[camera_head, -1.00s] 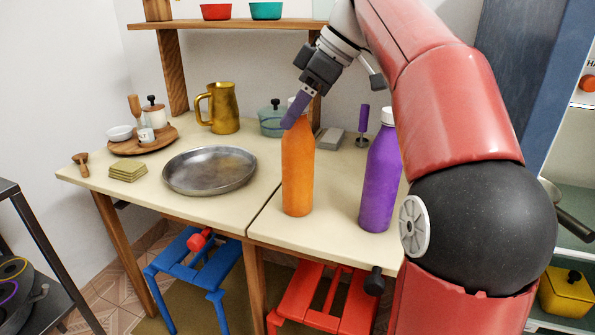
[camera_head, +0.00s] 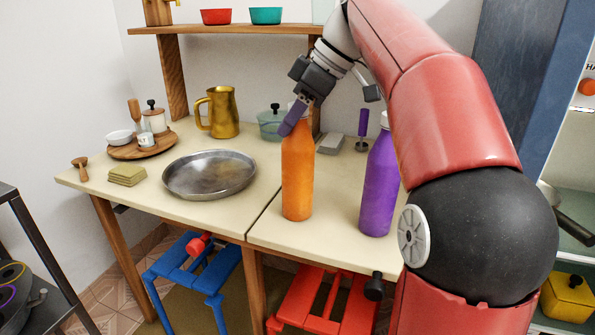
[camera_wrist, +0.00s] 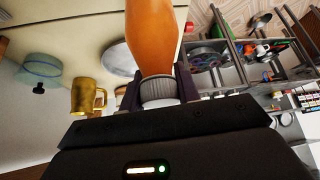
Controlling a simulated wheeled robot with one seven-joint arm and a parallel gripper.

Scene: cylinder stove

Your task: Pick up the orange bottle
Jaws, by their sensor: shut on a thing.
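The orange bottle (camera_head: 298,175) stands upright on the table's right half, near the seam. My gripper (camera_head: 290,121) reaches down from the upper right and is shut on the bottle's neck. In the wrist view the orange bottle (camera_wrist: 153,35) runs away from my gripper (camera_wrist: 159,88), with a finger on each side of its pale ribbed cap. In the head view the cap is mostly hidden behind the fingers. I cannot tell any gap between the bottle's base and the table.
A purple bottle (camera_head: 378,190) stands close on the right, beside my arm. A round metal pan (camera_head: 209,174) lies to the left. A gold pitcher (camera_head: 222,112), a teal pot (camera_head: 271,123) and a grey block (camera_head: 331,141) stand behind. A wooden shelf (camera_head: 230,29) is above.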

